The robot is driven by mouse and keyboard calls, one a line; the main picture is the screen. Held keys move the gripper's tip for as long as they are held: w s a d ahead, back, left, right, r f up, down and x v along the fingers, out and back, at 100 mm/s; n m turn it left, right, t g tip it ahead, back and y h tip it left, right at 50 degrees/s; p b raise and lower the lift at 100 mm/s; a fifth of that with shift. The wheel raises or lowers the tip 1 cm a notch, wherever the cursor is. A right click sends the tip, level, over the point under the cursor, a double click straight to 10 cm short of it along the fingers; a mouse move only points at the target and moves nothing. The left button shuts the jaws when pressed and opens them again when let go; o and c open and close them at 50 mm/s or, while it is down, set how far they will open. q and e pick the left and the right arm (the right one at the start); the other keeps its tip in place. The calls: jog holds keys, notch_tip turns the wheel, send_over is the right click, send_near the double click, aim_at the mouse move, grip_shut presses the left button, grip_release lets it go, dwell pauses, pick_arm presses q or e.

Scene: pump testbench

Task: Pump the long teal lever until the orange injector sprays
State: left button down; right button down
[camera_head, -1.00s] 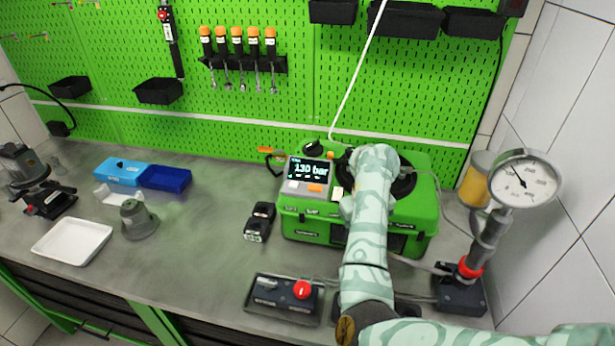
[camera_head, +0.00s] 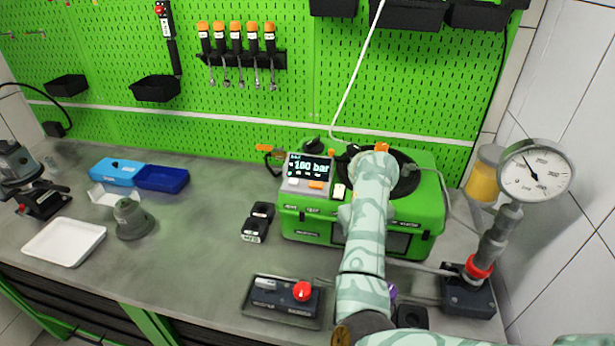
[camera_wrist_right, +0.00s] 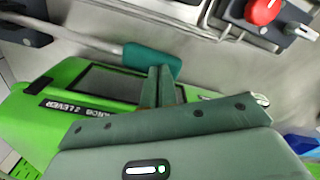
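The lever's teal grip (camera_wrist_right: 152,61) and metal rod (camera_wrist_right: 62,33) show in the right wrist view. My right gripper's fingers (camera_wrist_right: 160,84) are together, with their tips against or very close to the grip; nothing shows between them. The green tester (camera_head: 310,226) has a display (camera_head: 309,167) that seems to read 180 bar. A small orange part (camera_head: 382,147) is on top of the tester, behind my arm; I cannot tell if it is the injector. No spray is visible. My left gripper is out of view.
A pressure gauge (camera_head: 536,172) stands on the right, beside an amber jar (camera_head: 482,178). A control box with a red knob (camera_head: 303,291) lies in front. A white tray (camera_head: 64,242) and blue bins (camera_head: 161,178) are on the left.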

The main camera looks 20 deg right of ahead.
jog(key=shift+s+r+p, duration=0.15)
jog(key=shift+r+p, duration=1.05)
jog(key=shift+r, duration=0.55)
